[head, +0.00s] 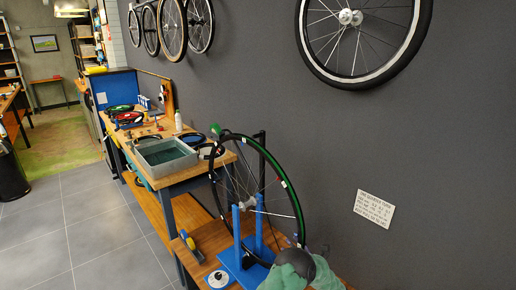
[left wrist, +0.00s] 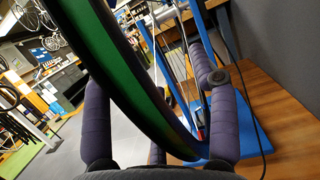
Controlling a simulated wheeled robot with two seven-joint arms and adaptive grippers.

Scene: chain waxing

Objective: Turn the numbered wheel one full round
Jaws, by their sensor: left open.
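The numbered wheel (head: 298,205) stands upright in a blue stand (head: 236,240) on the wooden bench. Its tyre is black with a long green stretch, and small white tags sit along the rim; their numbers are too small to read. My left gripper (head: 303,245) is at the wheel's lower right edge. In the left wrist view the tyre (left wrist: 122,75) passes between the spread purple fingers of my left gripper (left wrist: 157,95), which is open. I see no clear grip on the tyre, and cannot tell whether a finger touches it. My right gripper is not in view.
A blue and yellow tool (head: 188,241) and a white disc (head: 218,279) lie left of the stand. A grey tray (head: 165,156) sits on the bench behind. A grey wall with a white text sign (head: 374,209) stands close on the right. The tiled floor at left is clear.

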